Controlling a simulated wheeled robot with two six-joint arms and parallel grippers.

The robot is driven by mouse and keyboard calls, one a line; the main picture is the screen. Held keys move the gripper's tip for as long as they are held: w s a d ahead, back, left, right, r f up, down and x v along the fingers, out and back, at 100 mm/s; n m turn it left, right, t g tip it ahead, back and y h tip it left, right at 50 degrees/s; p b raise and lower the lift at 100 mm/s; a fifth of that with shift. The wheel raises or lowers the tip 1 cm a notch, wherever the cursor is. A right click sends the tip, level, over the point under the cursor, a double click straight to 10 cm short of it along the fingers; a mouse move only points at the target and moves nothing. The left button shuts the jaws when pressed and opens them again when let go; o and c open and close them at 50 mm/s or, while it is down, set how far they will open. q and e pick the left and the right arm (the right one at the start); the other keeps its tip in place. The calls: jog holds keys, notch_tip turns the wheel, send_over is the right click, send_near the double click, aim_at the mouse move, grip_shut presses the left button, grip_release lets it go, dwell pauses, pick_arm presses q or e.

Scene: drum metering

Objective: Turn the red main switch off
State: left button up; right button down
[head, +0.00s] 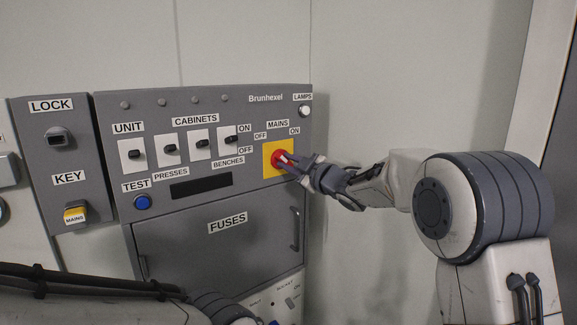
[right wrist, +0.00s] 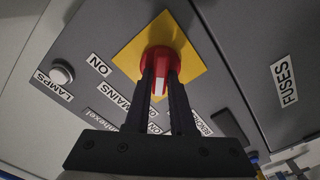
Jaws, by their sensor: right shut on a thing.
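The red main switch (head: 279,158) sits on a yellow plate (head: 268,168) at the right of the grey panel, under the MAINS label, with OFF to its upper left and ON to its upper right. My right gripper (head: 290,162) reaches in from the right and is shut on the switch handle. In the right wrist view, the two dark fingers (right wrist: 161,82) stand on either side of the red handle (right wrist: 166,58), with its white mark between them. I cannot tell exactly which label the mark lines up with. My left gripper is out of view.
Left of the switch are several small black switches (head: 170,149), a blue TEST button (head: 142,202) and a dark display (head: 201,187). Below is the FUSES door (head: 220,245) with a handle. A white lamp button (head: 305,111) is above right. The wall to the right is bare.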

jog(key=c, duration=0.8)
grip_release()
jog(key=shift+o, duration=0.2)
jog(key=shift+s, duration=0.1)
jog(key=shift+s+d, duration=0.25)
jog(key=b+v, duration=0.2)
jog(key=v, duration=0.7)
jog(key=shift+s+d+b, duration=0.2)
jog(key=shift+s+b, duration=0.05)
jog(key=shift+b, duration=0.1)
jog(key=shift+a, duration=0.1)
